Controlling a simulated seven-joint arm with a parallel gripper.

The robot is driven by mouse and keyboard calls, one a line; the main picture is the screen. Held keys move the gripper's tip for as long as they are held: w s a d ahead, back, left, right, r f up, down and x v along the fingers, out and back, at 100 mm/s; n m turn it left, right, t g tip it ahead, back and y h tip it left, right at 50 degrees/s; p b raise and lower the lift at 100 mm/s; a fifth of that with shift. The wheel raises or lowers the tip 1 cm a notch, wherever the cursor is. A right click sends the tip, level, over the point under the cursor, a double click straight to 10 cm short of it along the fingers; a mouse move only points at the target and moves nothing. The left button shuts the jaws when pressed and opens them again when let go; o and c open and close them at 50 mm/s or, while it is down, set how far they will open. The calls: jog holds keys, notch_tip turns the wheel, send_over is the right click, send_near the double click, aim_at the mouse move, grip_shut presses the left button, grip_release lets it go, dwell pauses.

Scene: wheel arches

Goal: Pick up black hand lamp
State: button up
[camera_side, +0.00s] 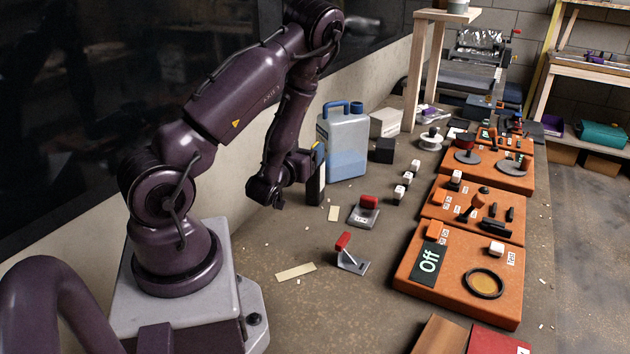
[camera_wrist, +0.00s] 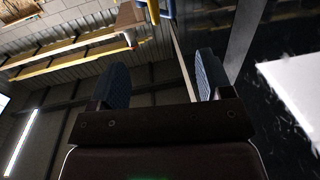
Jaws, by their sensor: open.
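My gripper shows in the wrist view (camera_wrist: 160,62) with its two dark, blue-padded fingers spread apart and nothing between them. In the side view my arm's end hangs over the bench, left of the blue and clear jug. A dark upright slab (camera_side: 316,182) with a small yellow and blue patch near its top shows right at my arm's end. I cannot tell whether it is the black hand lamp or part of my gripper. I cannot make out the lamp for sure in the wrist view.
The jug (camera_side: 345,145) stands close behind, with a small black box (camera_side: 382,151) to its right. Two red-handled clamps (camera_side: 365,210) (camera_side: 350,255) sit in front.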

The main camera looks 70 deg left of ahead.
notch_tip(320, 180, down, 7)
jog(key=x, duration=0.7)
jog(key=shift+a+f, duration=0.15)
jog(key=shift+a, duration=0.05)
jog(key=shift+w, duration=0.15)
grip_shut()
